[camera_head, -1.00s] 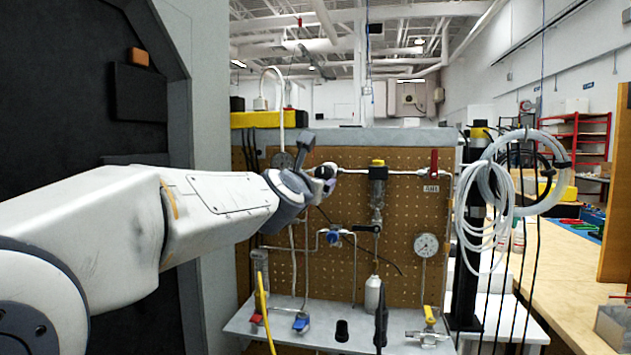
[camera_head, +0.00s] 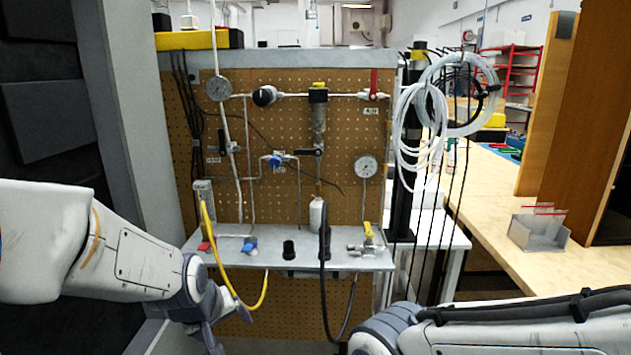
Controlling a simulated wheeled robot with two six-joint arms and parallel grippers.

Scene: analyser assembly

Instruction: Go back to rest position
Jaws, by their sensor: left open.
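My left arm comes in from the lower left. Its gripper (camera_head: 229,326) is open and empty, low in front of the panel's shelf and left of the picture's middle. The gripper is below the shelf's front edge in the picture, near the yellow hose. My right arm shows at the lower right with a dark cable along it. Its gripper is outside the picture.
A perforated brown panel (camera_head: 285,200) carries gauges, pipes and valves. Its grey shelf (camera_head: 283,262) holds fittings. A yellow hose (camera_head: 222,274) and a black hose (camera_head: 324,285) hang off the shelf. Coiled white tubing (camera_head: 400,135) hangs beside a wooden bench (camera_head: 497,215) on the right.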

